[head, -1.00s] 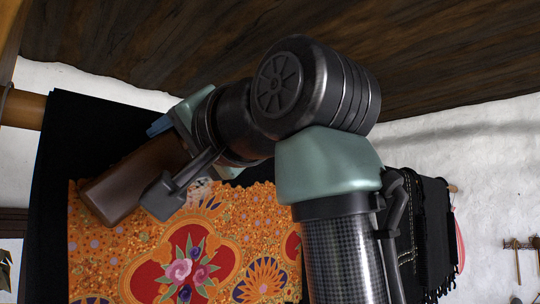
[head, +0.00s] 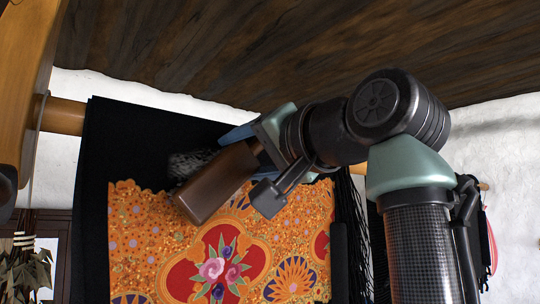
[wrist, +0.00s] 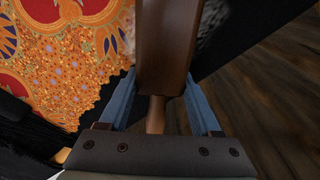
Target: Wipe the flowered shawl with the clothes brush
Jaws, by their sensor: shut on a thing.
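The flowered shawl (head: 150,245) hangs over a black cloth in the head view, orange with red, pink and blue flowers. It also shows at the upper left of the wrist view (wrist: 75,75). The clothes brush (head: 215,185) has a brown wooden back, with dark grey bristles (head: 192,163) partly showing behind it. It lies across the shawl's upper edge in the picture; whether the bristles touch the cloth I cannot tell. My gripper (head: 262,140) is shut on the brush's narrow handle. The wrist view shows the blue fingers of my gripper (wrist: 160,100) on either side of the brush (wrist: 168,40).
The shawl and black cloth (head: 140,135) hang from a wooden pole (head: 64,115) before a white wall. A dark fringe (head: 347,215) borders the shawl's right side. Dark wood planks (head: 270,45) cross the top. A dried plant bundle (head: 25,270) hangs at lower left.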

